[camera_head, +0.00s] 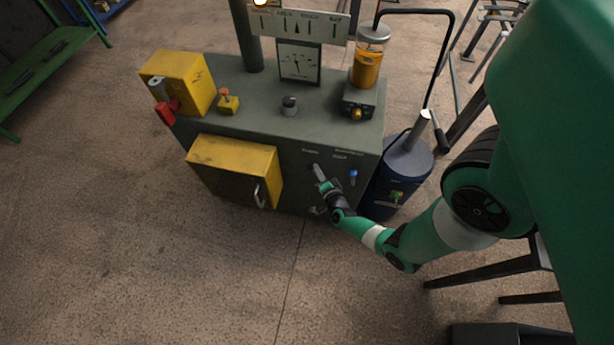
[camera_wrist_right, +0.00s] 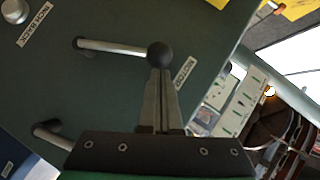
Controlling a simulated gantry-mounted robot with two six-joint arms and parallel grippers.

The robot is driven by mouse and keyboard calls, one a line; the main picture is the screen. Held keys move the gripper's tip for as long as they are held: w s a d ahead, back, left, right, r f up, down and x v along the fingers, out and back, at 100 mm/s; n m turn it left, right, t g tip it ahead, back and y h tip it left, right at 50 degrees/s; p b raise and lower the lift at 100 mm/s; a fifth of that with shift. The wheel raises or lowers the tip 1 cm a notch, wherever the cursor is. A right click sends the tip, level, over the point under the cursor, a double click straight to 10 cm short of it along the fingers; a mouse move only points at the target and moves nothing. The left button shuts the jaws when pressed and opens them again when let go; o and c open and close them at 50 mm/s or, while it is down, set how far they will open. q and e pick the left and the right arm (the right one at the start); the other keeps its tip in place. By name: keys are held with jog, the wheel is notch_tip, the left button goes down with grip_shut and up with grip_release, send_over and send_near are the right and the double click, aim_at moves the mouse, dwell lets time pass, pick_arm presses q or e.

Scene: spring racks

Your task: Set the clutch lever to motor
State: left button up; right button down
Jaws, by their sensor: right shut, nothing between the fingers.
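In the right wrist view a lever with a bright metal rod and a black ball knob (camera_wrist_right: 160,54) stands out from the dark green panel. I cannot read a label that names it as the clutch lever. My right gripper (camera_wrist_right: 160,75) is shut and empty, its fingertips right at the ball; whether they touch it I cannot tell. In the head view my right gripper (camera_head: 324,187) is at the machine's front panel (camera_head: 300,160), left of a blue knob (camera_head: 353,177). A label (camera_wrist_right: 184,73) beside the ball is partly hidden by the fingers. My left gripper is not in view.
A second metal rod (camera_wrist_right: 50,136) stands out from the panel near the gripper. A yellow box (camera_head: 235,155) is on the machine's front, to the left. A dark blue canister (camera_head: 405,160) stands close on the right. Open floor lies in front.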

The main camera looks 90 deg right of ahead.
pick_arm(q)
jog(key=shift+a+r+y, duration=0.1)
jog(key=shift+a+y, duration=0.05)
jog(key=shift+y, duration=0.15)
pick_arm(e)
jog(key=shift+w, duration=0.15)
jog(key=shift+f, duration=0.1)
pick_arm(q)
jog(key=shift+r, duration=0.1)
